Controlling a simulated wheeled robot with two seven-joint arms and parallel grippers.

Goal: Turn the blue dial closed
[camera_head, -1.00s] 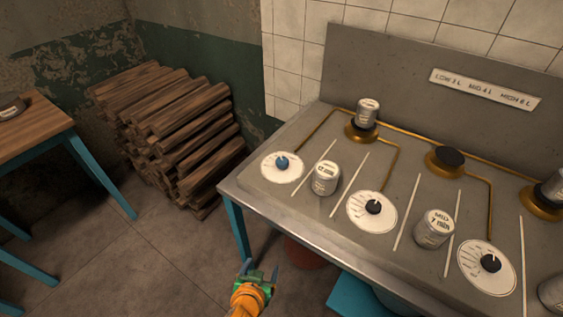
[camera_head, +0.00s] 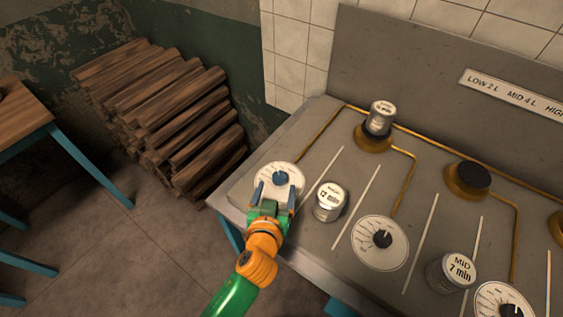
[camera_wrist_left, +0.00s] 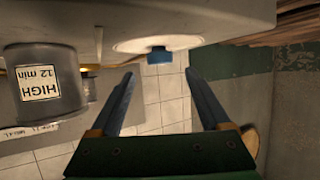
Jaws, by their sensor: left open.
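The blue dial (camera_head: 280,178) sits on a round white plate (camera_head: 291,168) at the left end of the grey stove top. In the left wrist view the blue dial (camera_wrist_left: 159,56) shows near the top middle, ahead of the fingers, with the white plate (camera_wrist_left: 130,45) behind it. My left gripper (camera_head: 275,190) is open, with its two blue fingers apart, at the near side of the dial. In the left wrist view the open left gripper (camera_wrist_left: 160,80) has nothing between its fingers. My right gripper is not in view.
A metal can marked 12 min (camera_head: 330,201) stands just right of the dial; it also shows in the wrist view (camera_wrist_left: 42,88). Another can (camera_head: 381,117) stands on a burner. Black dials (camera_head: 382,239) lie further right. Stacked logs (camera_head: 165,120) are left of the stove.

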